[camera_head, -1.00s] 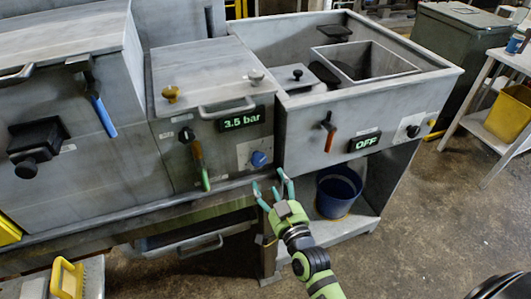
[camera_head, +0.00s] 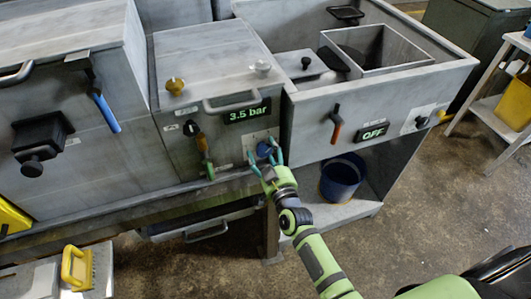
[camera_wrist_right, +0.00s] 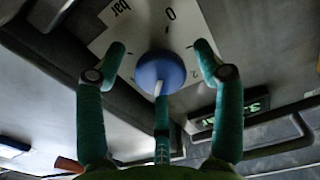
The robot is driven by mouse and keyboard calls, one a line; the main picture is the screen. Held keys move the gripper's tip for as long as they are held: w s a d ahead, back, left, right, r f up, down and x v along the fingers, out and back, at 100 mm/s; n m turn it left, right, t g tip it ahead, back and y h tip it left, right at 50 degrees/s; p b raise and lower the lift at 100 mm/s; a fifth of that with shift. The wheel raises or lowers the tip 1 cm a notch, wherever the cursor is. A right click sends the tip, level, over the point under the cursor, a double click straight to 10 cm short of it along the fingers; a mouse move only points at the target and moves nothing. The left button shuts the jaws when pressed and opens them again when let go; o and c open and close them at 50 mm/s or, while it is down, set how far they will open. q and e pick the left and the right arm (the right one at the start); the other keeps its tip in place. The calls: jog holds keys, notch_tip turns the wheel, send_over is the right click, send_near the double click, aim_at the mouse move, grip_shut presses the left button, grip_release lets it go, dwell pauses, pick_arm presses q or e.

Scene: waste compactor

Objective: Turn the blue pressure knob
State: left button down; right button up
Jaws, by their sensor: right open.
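The blue pressure knob (camera_head: 264,149) sits on a white dial plate on the front of the grey cabinet, below the green "3.5 bar" display (camera_head: 247,111). My right gripper (camera_head: 265,155) is at the knob, with its teal fingers open around it. In the right wrist view the blue knob (camera_wrist_right: 160,72) with its white pointer lies between the spread fingers of the right gripper (camera_wrist_right: 160,65). I see gaps between the two upper fingertips and the knob; the third finger is below it. My left gripper is not in view.
A green-handled lever (camera_head: 205,160) hangs left of the knob. An orange-handled lever (camera_head: 336,127) and an "OFF" display (camera_head: 373,132) are on the unit to the right. A blue bucket (camera_head: 342,178) stands on the shelf below. The cabinet edge runs just under the knob.

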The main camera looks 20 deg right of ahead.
jog(key=c, duration=1.1)
jog(key=shift+f+m, duration=0.15)
jog(key=shift+m, duration=0.55)
jog(key=shift+c, duration=0.2)
jog(key=o, duration=1.1)
jog(key=shift+o, duration=0.2)
jog(key=s, duration=1.2)
jog(key=shift+d, duration=0.2)
